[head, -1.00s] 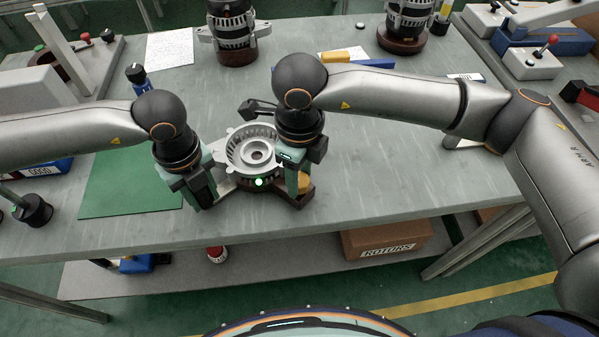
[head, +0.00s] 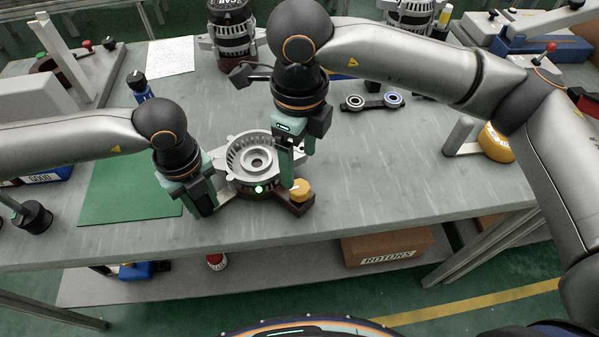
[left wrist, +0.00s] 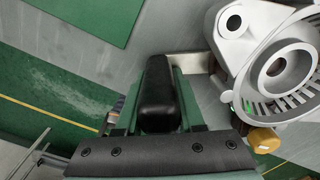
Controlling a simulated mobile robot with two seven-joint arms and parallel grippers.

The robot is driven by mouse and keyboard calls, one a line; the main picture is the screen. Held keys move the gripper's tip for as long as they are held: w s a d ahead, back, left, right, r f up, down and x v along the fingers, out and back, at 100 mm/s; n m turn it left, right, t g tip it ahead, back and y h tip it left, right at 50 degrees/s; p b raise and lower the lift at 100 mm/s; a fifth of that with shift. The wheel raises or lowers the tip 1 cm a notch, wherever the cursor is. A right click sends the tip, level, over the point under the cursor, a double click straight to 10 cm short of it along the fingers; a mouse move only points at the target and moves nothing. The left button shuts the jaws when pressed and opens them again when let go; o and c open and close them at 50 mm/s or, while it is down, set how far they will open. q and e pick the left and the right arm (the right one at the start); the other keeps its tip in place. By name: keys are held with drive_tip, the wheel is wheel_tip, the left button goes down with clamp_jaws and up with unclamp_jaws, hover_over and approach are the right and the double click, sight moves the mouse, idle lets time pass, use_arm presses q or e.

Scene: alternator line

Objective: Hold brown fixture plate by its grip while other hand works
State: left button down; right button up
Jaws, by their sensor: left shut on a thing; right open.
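The brown fixture plate (head: 301,208) lies near the front edge of the table, mostly hidden under a silver alternator housing (head: 253,156). A yellow knob (head: 300,188) stands at its right end. My left gripper (head: 208,206) is at the plate's left side, shut on the black grip (left wrist: 157,95), which shows between the fingers in the left wrist view. The housing (left wrist: 278,65) is to the right there, with the yellow knob (left wrist: 263,139) below it. My right gripper (head: 297,172) is open, pointing down above the housing's right side, near the knob, with nothing seen between its fingers.
A green mat (head: 130,185) lies left of my left gripper. A dark holder with two bearings (head: 372,102) lies behind to the right. A yellow round part (head: 496,143) is at the right by a grey stand. An alternator (head: 232,40) stands at the back. The table's right front is clear.

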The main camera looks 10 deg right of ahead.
drive_tip(key=shift+r, duration=2.3)
use_arm(q)
drive_tip(key=shift+c, duration=2.2)
unclamp_jaws()
drive_tip(key=shift+r, duration=0.15)
wheel_tip(320, 180, up, 12)
drive_tip(key=shift+f, duration=0.1)
drive_tip(key=shift+s, duration=0.1)
use_arm(e)
drive_tip(key=shift+s, duration=0.1)
